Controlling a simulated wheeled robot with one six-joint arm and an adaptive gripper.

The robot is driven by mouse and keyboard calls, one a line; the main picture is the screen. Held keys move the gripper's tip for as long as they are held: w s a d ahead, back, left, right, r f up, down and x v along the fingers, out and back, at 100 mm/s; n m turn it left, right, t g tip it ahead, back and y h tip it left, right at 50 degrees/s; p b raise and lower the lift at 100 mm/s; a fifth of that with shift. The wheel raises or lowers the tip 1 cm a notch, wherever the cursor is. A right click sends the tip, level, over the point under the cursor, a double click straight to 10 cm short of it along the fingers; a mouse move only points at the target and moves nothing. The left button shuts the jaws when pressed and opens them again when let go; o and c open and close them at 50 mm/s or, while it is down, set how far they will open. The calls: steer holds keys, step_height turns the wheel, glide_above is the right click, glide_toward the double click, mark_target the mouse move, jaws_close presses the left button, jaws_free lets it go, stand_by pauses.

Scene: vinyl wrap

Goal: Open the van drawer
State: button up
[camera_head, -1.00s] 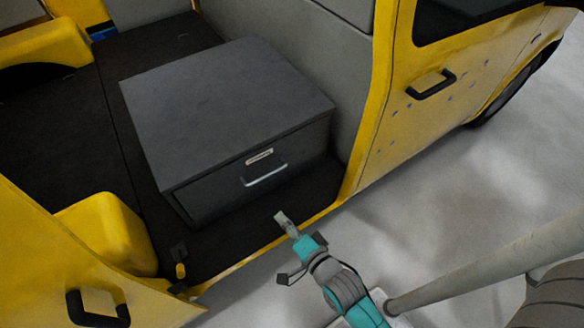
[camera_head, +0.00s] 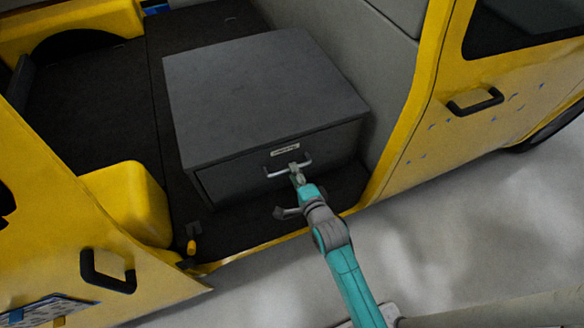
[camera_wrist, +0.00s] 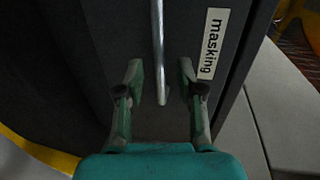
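The dark grey drawer box (camera_head: 265,95) sits on the van floor. Its drawer front (camera_head: 240,179) faces me and looks closed. A silvery bar handle (camera_head: 275,174) is on the front, below a pale label (camera_head: 285,150). In the wrist view the label (camera_wrist: 213,43) reads "masking". My gripper (camera_head: 296,170) is at the handle in the head view. In the wrist view my gripper (camera_wrist: 160,82) is open, with one finger on each side of the handle bar (camera_wrist: 158,50) and gaps between the fingers and the bar.
The yellow van's door (camera_head: 425,140) with a black handle stands at the right. Another yellow door panel (camera_head: 60,240) is at lower left. A yellow wheel arch cover (camera_head: 135,200) rises left of the drawer box. Open floor lies in front.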

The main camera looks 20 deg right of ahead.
steer(key=shift+x, duration=1.45)
jaws_close()
